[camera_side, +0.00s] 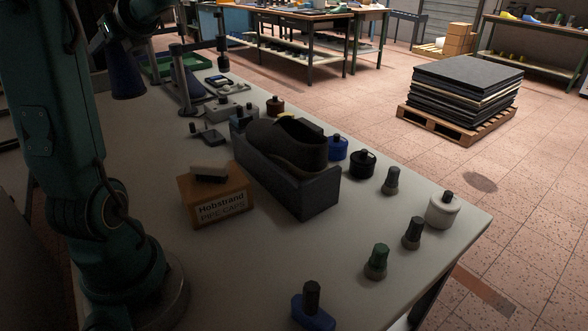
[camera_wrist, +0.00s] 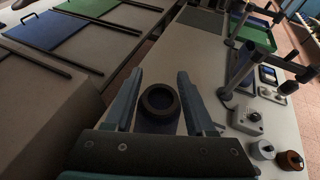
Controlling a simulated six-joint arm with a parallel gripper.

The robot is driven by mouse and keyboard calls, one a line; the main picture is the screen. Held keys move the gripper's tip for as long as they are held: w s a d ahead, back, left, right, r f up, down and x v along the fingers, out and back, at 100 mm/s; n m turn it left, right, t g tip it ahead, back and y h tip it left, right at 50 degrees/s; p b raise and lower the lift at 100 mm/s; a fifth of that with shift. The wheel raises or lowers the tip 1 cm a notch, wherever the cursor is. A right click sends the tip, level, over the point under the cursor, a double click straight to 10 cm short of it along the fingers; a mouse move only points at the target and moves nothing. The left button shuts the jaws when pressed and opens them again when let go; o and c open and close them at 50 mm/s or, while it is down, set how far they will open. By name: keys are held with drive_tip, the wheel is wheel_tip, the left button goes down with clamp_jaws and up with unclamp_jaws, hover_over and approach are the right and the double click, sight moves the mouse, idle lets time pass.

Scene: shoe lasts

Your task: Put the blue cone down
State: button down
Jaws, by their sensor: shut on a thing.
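The blue cone (camera_side: 127,78) is dark blue and hangs from my gripper in the side view, wide end down, at the upper left above the table. In the wrist view the cone (camera_wrist: 160,101) sits between the two fingers of my gripper (camera_wrist: 158,82), its dark round opening facing the camera. My gripper is shut on it. In the side view the fingers are partly lost in shadow.
A green tray (camera_side: 195,62) and stand post (camera_side: 184,80) are near the cone. The front bench area is partly clear.

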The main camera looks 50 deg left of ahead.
drive_tip(key=w+d+m+t+h, duration=0.1)
drive_tip(key=w+d+m+t, duration=1.05)
drive_tip(key=w+d, duration=1.05)
drive_tip(key=w+d+m+t+h, duration=0.2)
drive_tip(key=d+m+t+h, duration=0.45)
drive_tip(key=d, duration=1.35)
wheel_tip(320, 180, down, 22)
drive_tip(key=a+g, duration=0.1)
drive_tip(key=shift+c, duration=1.2)
unclamp_jaws()
